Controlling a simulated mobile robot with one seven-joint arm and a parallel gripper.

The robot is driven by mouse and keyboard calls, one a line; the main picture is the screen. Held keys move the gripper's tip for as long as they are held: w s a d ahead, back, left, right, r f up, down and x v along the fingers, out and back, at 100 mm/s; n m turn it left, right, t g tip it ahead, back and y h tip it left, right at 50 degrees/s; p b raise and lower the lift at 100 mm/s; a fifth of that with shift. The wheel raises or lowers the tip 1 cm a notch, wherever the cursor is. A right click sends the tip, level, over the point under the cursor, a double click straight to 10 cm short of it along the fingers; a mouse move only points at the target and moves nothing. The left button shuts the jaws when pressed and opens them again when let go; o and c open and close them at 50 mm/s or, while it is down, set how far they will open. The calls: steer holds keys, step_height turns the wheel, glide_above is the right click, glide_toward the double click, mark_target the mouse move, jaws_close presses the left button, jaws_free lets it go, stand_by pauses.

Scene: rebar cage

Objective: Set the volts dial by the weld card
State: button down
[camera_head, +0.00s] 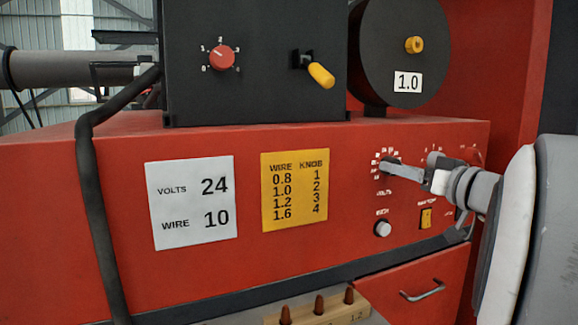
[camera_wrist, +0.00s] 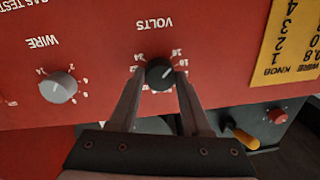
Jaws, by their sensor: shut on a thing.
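The white weld card (camera_head: 192,202) on the red front panel reads VOLTS 24, WIRE 10. The black volts dial (camera_wrist: 159,74) is upside down in the wrist view, with white numbers around it. A pale pointer mark on it seems to point to the upper right there; its exact reading is too small to tell. My gripper (camera_wrist: 158,88) is shut on this dial, one finger on each side. In the head view my gripper (camera_head: 398,172) reaches in from the right and covers most of the dial, leaving its scale partly visible.
A grey wire dial (camera_wrist: 58,87) sits beside the volts dial. A yellow wire-knob chart (camera_head: 294,190), a white button (camera_head: 382,229) and a yellow switch (camera_head: 426,218) are on the panel. Above stand a red knob (camera_head: 221,57), a yellow lever (camera_head: 320,75) and a spool marked 1.0 (camera_head: 400,50).

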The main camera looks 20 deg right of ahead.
steer(key=shift+f+b, duration=0.1)
steer(key=shift+b, duration=0.25)
steer(key=shift+a+m+t+h+b, duration=0.2)
steer(key=shift+m+b, duration=0.6)
steer(key=shift+m, duration=3.3)
steer(key=shift+d+m+t+h+b, duration=0.1)
steer(key=shift+m+h+b, duration=0.5)
steer(key=shift+m, duration=3.5)
steer(key=shift+a+m+t+b, duration=0.1)
steer(key=shift+m+b, duration=0.9)
steer(key=shift+m, duration=3.1)
steer(key=shift+c, duration=1.8)
jaws_free()
steer(key=shift+s, duration=0.15)
